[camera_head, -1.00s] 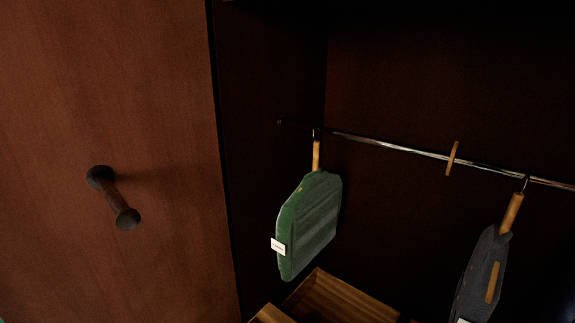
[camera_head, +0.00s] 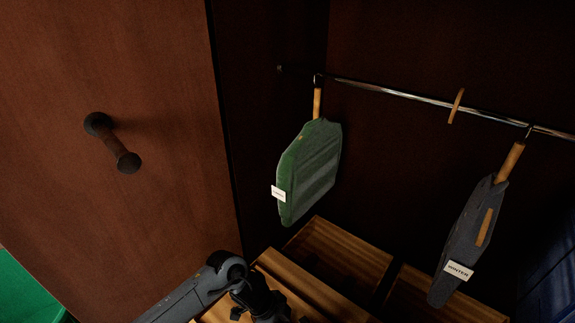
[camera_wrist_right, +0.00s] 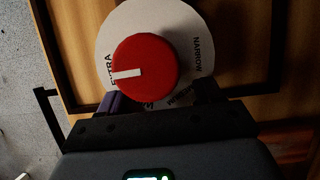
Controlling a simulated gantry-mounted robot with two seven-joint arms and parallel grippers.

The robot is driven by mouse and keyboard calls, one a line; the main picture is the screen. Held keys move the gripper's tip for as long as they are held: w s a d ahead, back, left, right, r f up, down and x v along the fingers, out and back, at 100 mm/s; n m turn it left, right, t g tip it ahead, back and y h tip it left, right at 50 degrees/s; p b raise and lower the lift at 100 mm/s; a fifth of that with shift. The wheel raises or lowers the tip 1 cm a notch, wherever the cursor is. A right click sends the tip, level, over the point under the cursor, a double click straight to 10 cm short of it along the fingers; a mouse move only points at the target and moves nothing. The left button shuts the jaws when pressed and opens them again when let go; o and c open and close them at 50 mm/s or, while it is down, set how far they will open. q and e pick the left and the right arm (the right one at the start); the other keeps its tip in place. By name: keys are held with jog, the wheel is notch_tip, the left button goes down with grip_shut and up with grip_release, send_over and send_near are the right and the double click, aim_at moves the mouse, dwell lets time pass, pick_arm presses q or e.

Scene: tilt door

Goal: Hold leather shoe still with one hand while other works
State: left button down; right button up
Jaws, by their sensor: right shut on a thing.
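No leather shoe can be made out in either view. In the right wrist view, a round red knob (camera_wrist_right: 144,66) with a white bar mark sits on a pale disc (camera_wrist_right: 187,30) printed with words such as "EXTRA" and "NARROW". My right gripper (camera_wrist_right: 160,98) is shut on the red knob, with a finger at each side of its lower part. A small purple patch (camera_wrist_right: 115,103) shows by the left finger. In the head view, the dark end of my left arm (camera_head: 262,298) is at the bottom edge over the wooden drawers, and its jaws cannot be made out.
A brown door (camera_head: 100,230) with a dark handle (camera_head: 113,143) fills the left. Inside the wardrobe, a green garment (camera_head: 310,170) and a grey one (camera_head: 468,240) hang from a metal rail (camera_head: 390,91). Wooden drawers (camera_head: 340,255) lie below. A green container (camera_head: 25,290) is at lower left.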

jog(key=o, duration=1.4)
